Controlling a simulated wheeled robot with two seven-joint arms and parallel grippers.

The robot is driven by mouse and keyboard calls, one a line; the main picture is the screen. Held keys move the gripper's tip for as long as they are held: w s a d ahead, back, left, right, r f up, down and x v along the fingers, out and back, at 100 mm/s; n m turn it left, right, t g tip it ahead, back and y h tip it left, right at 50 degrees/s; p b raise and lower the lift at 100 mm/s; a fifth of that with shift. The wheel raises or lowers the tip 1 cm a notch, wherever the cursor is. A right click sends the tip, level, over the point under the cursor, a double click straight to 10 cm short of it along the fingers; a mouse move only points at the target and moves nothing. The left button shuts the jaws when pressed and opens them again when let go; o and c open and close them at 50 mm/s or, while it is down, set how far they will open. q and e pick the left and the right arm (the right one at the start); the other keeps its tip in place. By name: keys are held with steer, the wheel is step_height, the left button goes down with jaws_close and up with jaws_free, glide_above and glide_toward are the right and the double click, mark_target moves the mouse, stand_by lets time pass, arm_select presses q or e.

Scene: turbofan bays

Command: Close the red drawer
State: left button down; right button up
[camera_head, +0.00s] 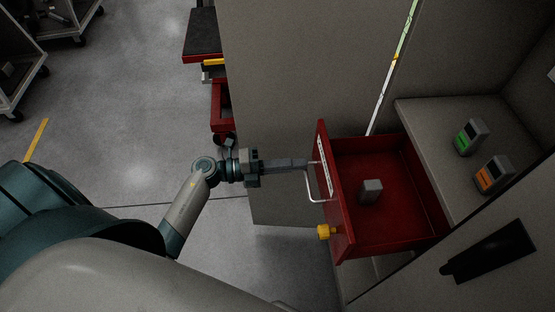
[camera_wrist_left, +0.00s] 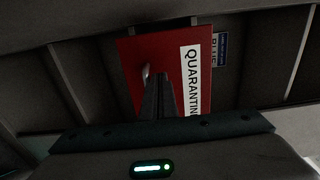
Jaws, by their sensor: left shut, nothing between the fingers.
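The red drawer (camera_head: 398,228) stands pulled out of the grey cabinet in the head view. In the left wrist view the shut fingers (camera_wrist_left: 159,84) point at the red front (camera_wrist_left: 139,52), which bears a "QUARANTIN" label (camera_wrist_left: 191,80). My right gripper is not in view.
Two small devices, one green (camera_head: 470,137) and one orange (camera_head: 492,175), stand on the grey shelf right of the drawer. A grey panel (camera_head: 290,90) rises behind the gripper. A red cart (camera_head: 205,45) stands farther back.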

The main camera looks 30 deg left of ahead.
mark_target(319, 163)
arm_select(q)
steer(key=x, duration=0.2)
steer(key=shift+w+d+p, duration=0.15)
steer(key=shift+d+p, duration=0.05)
steer(key=shift+p, duration=0.2)
steer(key=shift+w+d, duration=0.1)
steer(key=shift+d, duration=0.05)
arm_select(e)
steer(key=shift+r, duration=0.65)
arm_select(q)
steer(key=shift+w+d, duration=0.1)
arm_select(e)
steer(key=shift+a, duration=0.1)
